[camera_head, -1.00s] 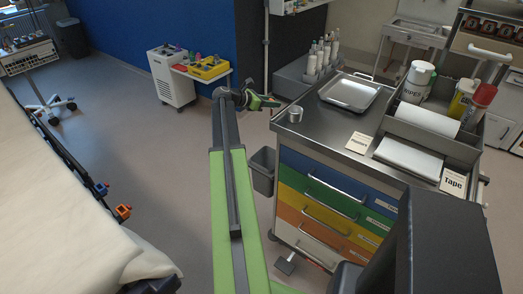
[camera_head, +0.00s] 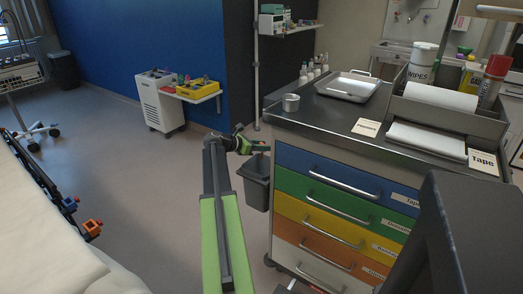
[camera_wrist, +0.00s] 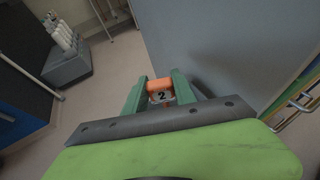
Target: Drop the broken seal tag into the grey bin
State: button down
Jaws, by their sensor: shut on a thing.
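My gripper (camera_head: 264,147) is at the left side of the drawer cart, just above the grey bin in the head view. The tag cannot be made out in the head view. The grey bin (camera_head: 257,190) hangs low beside the cart's left side; part of its rim is behind my gripper. I cannot make out the bin in the wrist view.
A white stretcher (camera_head: 40,230) is at the left. A white cabinet (camera_head: 158,103) stands behind. The floor between is clear.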

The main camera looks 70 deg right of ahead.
aim_at(262, 157)
notch_tip(262, 157, down, 6)
jog(key=b, duration=0.5)
jog(key=shift+b, duration=0.3)
jog(key=shift+r, duration=0.1)
jog(key=c, duration=0.9)
grip_release()
jog(key=shift+c, duration=0.2)
jog(key=p+v, duration=0.7)
jog(key=v, duration=1)
jog(key=shift+w, duration=0.2)
jog(key=shift+a+r, duration=0.1)
jog(key=shift+r, duration=0.05)
